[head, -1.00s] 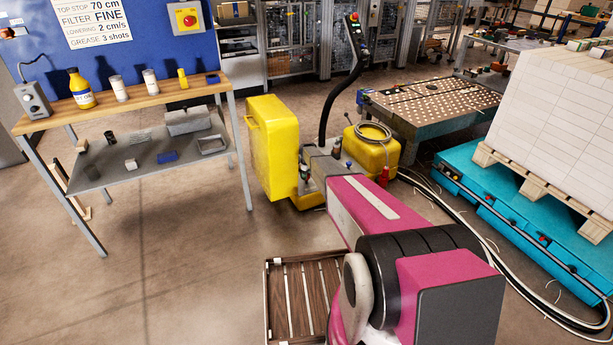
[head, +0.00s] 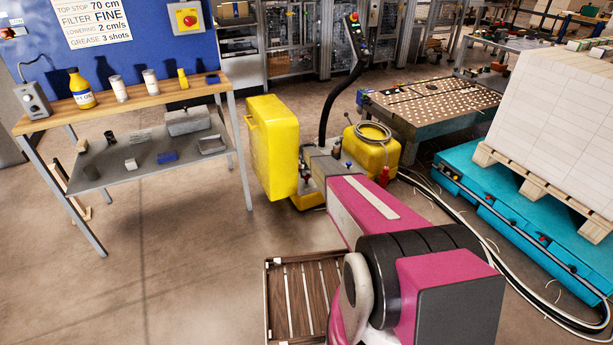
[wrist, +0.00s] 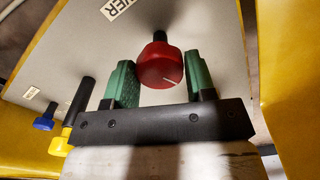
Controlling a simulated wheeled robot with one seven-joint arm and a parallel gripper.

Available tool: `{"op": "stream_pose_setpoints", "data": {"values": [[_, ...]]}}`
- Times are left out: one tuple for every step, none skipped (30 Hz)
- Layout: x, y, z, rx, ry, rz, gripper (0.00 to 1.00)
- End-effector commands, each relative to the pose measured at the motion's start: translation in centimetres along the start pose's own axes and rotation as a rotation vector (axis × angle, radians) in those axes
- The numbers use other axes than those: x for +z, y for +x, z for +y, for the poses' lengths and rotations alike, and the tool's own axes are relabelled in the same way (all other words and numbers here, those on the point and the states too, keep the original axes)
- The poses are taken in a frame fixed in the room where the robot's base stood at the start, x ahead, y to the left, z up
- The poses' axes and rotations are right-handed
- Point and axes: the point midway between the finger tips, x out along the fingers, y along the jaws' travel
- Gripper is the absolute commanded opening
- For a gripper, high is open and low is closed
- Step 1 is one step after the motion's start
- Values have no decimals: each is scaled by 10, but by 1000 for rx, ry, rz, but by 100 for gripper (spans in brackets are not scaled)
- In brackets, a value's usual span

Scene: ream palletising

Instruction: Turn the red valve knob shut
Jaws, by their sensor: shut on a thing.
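The red valve knob (wrist: 158,66), with a white pointer line on its face, sits on a dark stem in the wrist view. It projects from a grey panel (wrist: 190,17). My gripper (wrist: 160,72) has green finger pads on either side of the knob and is shut on it. The wrist view does not clearly show where the pads touch. In the head view the knob and gripper cannot be made out clearly; my magenta arm reaches toward the yellow and grey machine (head: 272,150).
In the wrist view, a blue knob (wrist: 44,122), a yellow knob (wrist: 57,144) and a black cylinder (wrist: 80,100) stand left of my gripper. Yellow housing (wrist: 290,80) flanks the right. In the head view, a workbench (head: 130,112) stands left and a loaded pallet (head: 560,195) right.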

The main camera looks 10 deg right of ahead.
Motion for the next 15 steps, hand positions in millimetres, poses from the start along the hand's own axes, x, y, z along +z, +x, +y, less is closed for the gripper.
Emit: {"op": "stream_pose_setpoints", "data": {"values": [[0,-1,0,0,42,-1,27],[0,-1,0,0,68,-1,27],[0,-1,0,0,101,-1,27],[0,-1,0,0,125,-1,27],[0,-1,0,0,148,-1,27],[0,-1,0,0,178,0,27],[0,-1,0,0,199,0,27],[0,-1,0,0,220,0,27],[0,-1,0,0,245,0,27],[0,-1,0,0,262,0,27],[0,-1,0,0,279,0,27],[0,-1,0,0,299,0,27],[0,-1,0,0,313,0,27],[0,-1,0,0,326,0,27],[0,-1,0,0,342,0,27]]}}
